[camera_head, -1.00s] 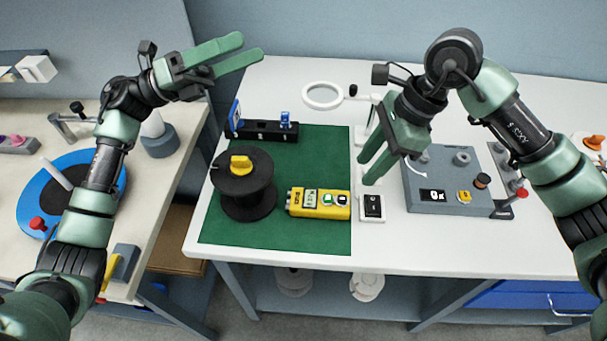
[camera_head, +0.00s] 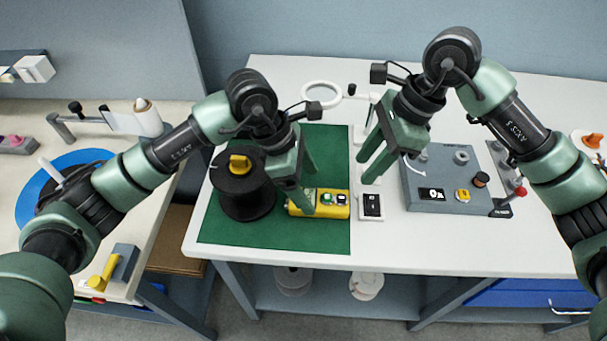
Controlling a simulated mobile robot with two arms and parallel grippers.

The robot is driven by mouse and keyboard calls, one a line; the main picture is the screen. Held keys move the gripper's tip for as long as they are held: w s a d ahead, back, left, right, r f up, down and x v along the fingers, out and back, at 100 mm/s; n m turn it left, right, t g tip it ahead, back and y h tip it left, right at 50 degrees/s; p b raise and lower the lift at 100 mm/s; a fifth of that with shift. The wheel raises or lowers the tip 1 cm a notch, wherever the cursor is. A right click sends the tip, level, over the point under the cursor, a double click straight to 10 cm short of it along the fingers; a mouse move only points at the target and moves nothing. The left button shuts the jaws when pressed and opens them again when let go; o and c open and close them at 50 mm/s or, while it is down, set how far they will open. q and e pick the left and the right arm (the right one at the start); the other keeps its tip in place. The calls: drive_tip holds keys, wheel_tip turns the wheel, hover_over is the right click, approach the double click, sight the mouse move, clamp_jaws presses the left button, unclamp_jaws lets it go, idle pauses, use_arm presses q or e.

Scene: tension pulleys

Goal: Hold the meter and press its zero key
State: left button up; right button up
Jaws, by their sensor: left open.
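The yellow meter (camera_head: 336,212) lies on the green mat (camera_head: 305,240) near its front right part. My right gripper (camera_head: 367,171) is open and empty, behind and to the right of the meter, above the white table.
A black spool (camera_head: 246,196) with a yellow knob stands left of the meter. A small black switch box (camera_head: 371,206) sits close on its right. A grey control box (camera_head: 440,199) stands further right. The front strip of the white table (camera_head: 400,250) is clear.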

sight(318, 199)
use_arm(q)
drive_tip(key=shift+x, duration=2.6)
drive_tip(key=shift+d, duration=0.1)
clamp_jaws()
use_arm(e)
clamp_jaws()
use_arm(q)
drive_tip(key=shift+r, duration=0.1)
